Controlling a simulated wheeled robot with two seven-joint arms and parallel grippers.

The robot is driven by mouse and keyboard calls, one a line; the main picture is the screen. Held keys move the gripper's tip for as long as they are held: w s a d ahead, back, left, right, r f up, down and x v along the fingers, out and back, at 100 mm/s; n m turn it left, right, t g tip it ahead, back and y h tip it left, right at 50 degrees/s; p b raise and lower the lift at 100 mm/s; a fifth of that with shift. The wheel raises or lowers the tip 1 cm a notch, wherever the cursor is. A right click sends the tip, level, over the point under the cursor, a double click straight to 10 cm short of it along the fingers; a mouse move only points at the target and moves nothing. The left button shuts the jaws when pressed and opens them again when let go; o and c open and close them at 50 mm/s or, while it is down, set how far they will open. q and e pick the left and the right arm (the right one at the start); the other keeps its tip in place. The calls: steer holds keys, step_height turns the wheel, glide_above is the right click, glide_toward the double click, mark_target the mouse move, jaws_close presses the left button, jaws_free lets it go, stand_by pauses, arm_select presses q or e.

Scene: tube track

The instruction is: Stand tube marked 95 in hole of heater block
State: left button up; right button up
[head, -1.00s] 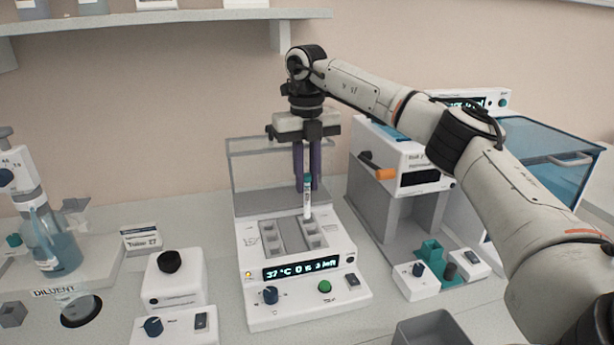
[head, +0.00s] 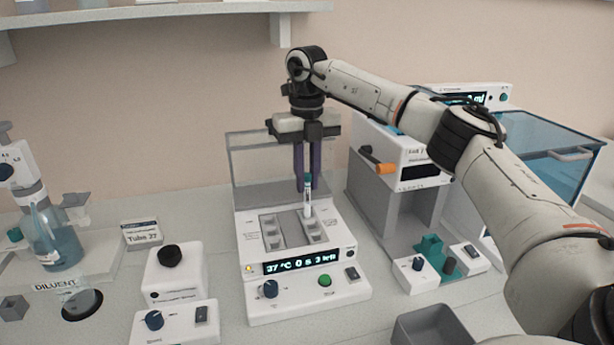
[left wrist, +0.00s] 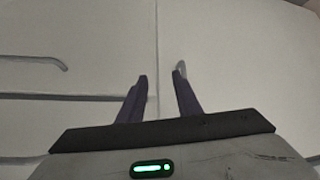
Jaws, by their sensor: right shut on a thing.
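The heater block (head: 290,232) is a white unit with a lit display reading 37 °C and rows of grey wells on its top. A tube (head: 308,197) with a teal cap and white label stands about upright over the right-hand rows of the block. Its number is too small to read. My right gripper (head: 307,180) points down and is shut on the tube near its cap. I cannot tell whether the tube's lower end is inside a hole. My left gripper (left wrist: 160,88) shows only in the left wrist view, open and empty before pale panels.
A clear raised lid (head: 268,160) stands behind the block. A knob unit (head: 172,275) and a diluent bottle (head: 58,240) are at left. A grey bin (head: 432,325) lies in front.

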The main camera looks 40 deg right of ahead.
steer(key=shift+f, duration=0.65)
steer(key=o, duration=0.9)
steer(key=shift+c, duration=0.2)
step_height(320, 180, up, 10)
steer(key=shift+r, duration=0.2)
